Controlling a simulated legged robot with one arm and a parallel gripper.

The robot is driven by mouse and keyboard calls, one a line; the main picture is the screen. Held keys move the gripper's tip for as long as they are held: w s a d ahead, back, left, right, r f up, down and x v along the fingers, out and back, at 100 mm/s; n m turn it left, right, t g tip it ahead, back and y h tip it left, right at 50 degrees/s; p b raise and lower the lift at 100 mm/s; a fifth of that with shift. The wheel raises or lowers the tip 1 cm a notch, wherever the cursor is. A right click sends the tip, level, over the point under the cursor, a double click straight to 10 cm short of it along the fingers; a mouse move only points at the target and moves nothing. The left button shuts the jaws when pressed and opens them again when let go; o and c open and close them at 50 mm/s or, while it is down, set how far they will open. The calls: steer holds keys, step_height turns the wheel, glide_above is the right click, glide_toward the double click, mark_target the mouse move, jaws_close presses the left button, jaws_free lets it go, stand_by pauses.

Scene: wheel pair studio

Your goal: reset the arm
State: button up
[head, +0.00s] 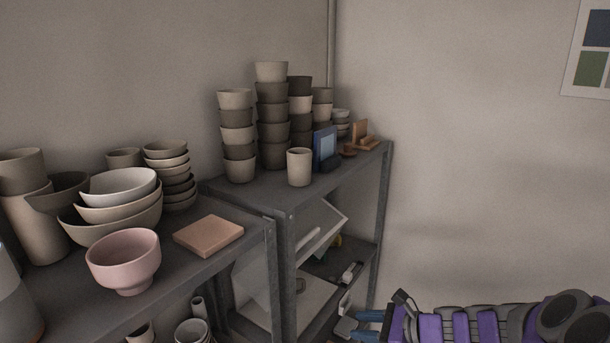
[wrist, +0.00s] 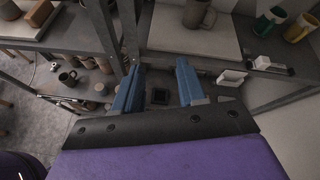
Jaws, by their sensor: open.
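My gripper (wrist: 158,88) shows in the wrist view with two blue fingers spread apart and nothing between them. In the head view my gripper (head: 362,325) is at the bottom right, beside the lower part of the right shelf unit, with my purple arm reaching in from the right. From this angle its fingers are partly cut off by the lower edge of the frame.
A pink bowl (head: 124,260) and a terracotta slab (head: 209,235) sit on the left shelf. A cream cup (head: 300,167) and stacked cups (head: 272,115) stand on the right shelf. The wrist view shows a grey mug (wrist: 198,14) and metal posts (wrist: 101,30) close to my gripper.

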steer(key=s+a+r+n+g+h+b, duration=0.1)
steer(key=s+a+n+g+h, duration=0.1)
steer(key=s+a+n+g, duration=0.45)
steer(key=s+a+r+n+g+h+b, duration=0.15)
steer(key=s+a+n, duration=0.4)
steer(key=s, duration=0.85)
steer(key=s+d+f+n+h, duration=0.1)
steer(key=s+d+n+h, duration=0.6)
steer(key=s+d, duration=0.5)
steer(key=s+n, duration=0.2)
steer(key=s, duration=0.2)
steer(key=shift+s+h, duration=0.2)
steer(key=shift+h, duration=0.15)
